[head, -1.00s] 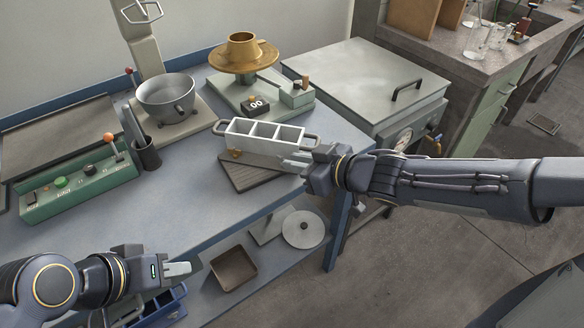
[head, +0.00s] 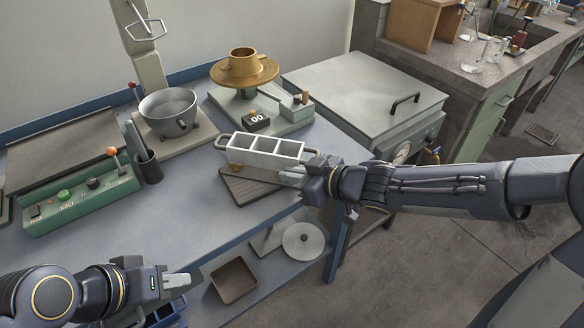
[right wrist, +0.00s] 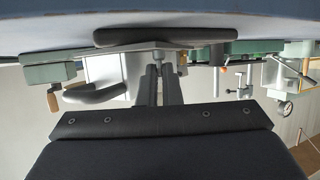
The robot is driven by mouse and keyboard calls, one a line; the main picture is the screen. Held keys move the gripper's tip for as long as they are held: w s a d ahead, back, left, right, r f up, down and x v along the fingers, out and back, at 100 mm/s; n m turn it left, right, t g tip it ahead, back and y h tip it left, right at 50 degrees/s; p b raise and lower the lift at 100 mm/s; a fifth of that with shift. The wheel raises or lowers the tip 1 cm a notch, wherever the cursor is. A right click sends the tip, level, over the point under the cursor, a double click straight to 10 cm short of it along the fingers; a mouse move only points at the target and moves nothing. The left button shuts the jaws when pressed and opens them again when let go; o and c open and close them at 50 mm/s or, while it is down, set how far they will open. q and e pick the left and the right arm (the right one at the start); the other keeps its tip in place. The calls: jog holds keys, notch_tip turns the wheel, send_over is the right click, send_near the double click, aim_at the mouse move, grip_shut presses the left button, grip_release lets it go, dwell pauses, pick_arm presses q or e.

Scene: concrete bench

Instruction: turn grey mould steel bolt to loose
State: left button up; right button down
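The grey mould (head: 262,158), a pale open box with several compartments and a loop handle at each end, sits upright on a dark slatted board (head: 250,188). Its body also shows in the right wrist view (right wrist: 106,70), where the bench is at the top. My right gripper (head: 288,176) is at the mould's right end. In the right wrist view its fingers (right wrist: 160,72) are close together around the small steel bolt (right wrist: 157,56). The bolt cannot be made out in the head view. My left gripper (head: 177,282) appears shut and empty, in front of the bench, away from the mould.
A metal bowl (head: 168,112) on its stand and a brass-coloured flow table (head: 244,72) stand behind the mould. A green control box (head: 80,200) is at left. A lidded grey tank (head: 365,85) stands right of the bench. The bench front between the control box and mould is clear.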

jog(key=shift+w+d+r+n+g+y+p, duration=0.25)
jog(key=shift+n+g+p, duration=0.4)
jog(key=shift+p, duration=1.75)
jog(key=shift+w+a+f+n+g+y+p, duration=0.1)
jog(key=shift+n+g+y+p, duration=0.45)
jog(key=shift+p, duration=1.8)
jog(key=shift+w+d+r+n+g+y+p, duration=0.15)
jog(key=shift+n+g+p, duration=0.65)
jog(key=shift+p, duration=1.6)
jog(key=shift+f+g, duration=0.25)
jog(key=shift+g, duration=0.05)
jog(key=shift+a, duration=0.1)
jog(key=c, duration=1.9)
grip_release()
jog(key=shift+f, duration=0.1)
